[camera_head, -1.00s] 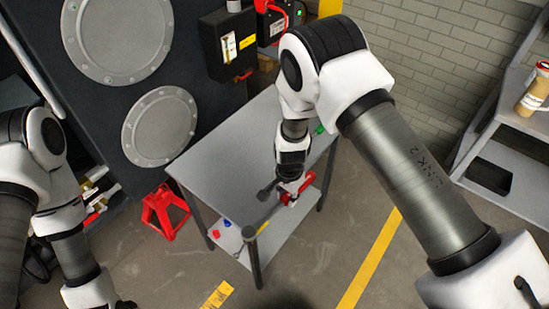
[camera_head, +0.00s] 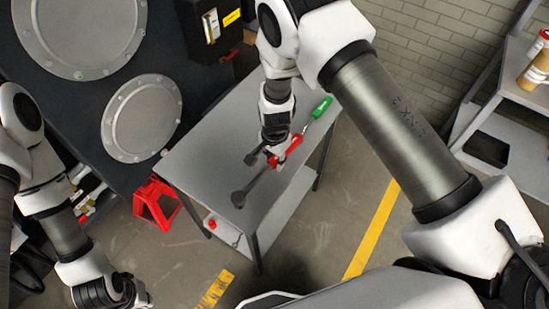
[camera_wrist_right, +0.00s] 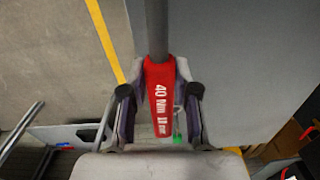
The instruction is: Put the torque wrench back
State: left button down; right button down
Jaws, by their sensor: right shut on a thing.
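My right gripper (camera_head: 276,158) is shut on the red section. In the right wrist view the red section (camera_wrist_right: 160,95), printed "40 Nm", sits between the fingers of the gripper (camera_wrist_right: 159,100). My left gripper (camera_head: 135,297) hangs low at the left, apart from the wrench; its fingers are unclear.
A red jack stand (camera_head: 156,203) is on the floor left of the table. The dark chassis with round plates (camera_head: 142,118) stands behind it. A lower shelf (camera_head: 285,205) lies under the table top. Most of the table top is clear.

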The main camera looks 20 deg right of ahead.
jog(key=b, duration=0.3)
send_over(274, 179)
notch_tip(274, 179, down, 4)
jog(key=shift+f, duration=0.2)
jog(key=shift+f+b, duration=0.35)
jog(key=shift+b, duration=0.05)
jog(key=shift+f+b, duration=0.75)
jog(key=shift+f, duration=0.2)
jog(key=shift+w+f+b, duration=0.1)
jog(key=shift+f+b, duration=0.35)
jog(key=shift+f, duration=0.25)
jog(key=shift+r, duration=0.1)
jog(key=c, duration=0.8)
grip_release()
